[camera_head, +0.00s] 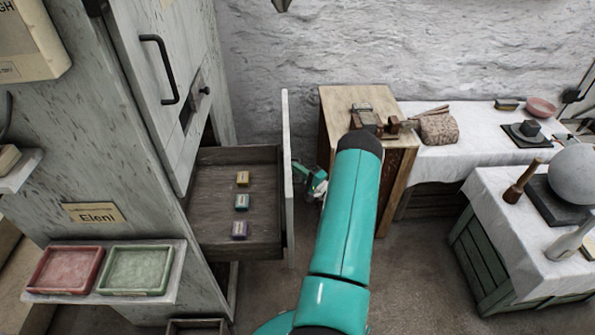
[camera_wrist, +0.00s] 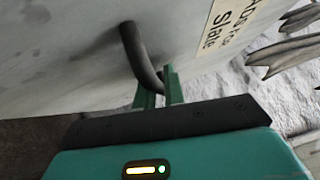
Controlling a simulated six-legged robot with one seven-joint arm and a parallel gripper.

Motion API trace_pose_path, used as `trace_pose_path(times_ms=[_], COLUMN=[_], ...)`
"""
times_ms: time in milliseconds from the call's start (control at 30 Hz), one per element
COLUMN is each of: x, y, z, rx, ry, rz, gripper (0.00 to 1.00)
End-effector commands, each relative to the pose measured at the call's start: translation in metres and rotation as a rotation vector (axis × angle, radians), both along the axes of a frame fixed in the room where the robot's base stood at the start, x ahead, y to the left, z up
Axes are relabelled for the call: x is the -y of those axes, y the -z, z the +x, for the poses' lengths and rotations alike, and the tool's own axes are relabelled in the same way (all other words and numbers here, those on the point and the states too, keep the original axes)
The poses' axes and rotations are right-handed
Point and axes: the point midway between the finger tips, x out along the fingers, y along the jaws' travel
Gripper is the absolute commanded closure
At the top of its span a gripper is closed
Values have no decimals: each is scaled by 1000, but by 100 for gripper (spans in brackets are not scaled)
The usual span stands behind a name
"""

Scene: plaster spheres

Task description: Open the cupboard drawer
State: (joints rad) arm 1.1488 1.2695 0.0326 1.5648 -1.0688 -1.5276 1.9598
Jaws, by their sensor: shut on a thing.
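The cupboard (camera_head: 75,140) is tall, grey and worn, at the left in the head view. Its drawer (camera_head: 215,215) stands pulled out to the right, with three small blocks, yellow, teal and purple, on its dark floor. The drawer's pale front (camera_head: 288,170) is seen edge-on. My gripper (camera_head: 315,184) is at the outer side of that front, partly hidden behind my teal arm. In the wrist view, my gripper's green fingers (camera_wrist: 158,90) are shut on the dark curved drawer handle (camera_wrist: 140,55). A label reading "Slate" (camera_wrist: 222,28) is on the front beside it.
A wooden stand (camera_head: 350,105) with a vise-like tool is right of the drawer. Cloth-covered tables (camera_head: 455,165) stand farther right. A shelf with red and green trays (camera_head: 105,298) juts from the cupboard. Some floor (camera_head: 405,275) is clear.

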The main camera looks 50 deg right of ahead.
Motion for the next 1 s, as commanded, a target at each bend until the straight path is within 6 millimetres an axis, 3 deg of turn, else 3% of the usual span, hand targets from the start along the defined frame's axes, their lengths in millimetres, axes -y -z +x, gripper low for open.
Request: trace_pose_path(times_ms=[33,133,533,667,1000], x=[3,2,1,0,-5], y=[2,2,2,5,14], z=[0,0,-8,-29,-103], rx=[-8,-7,-5,-6,-6], ry=[9,7,5,6,8], rz=[-1,-1,0,0,0], gripper=[87,68,68,68,68])
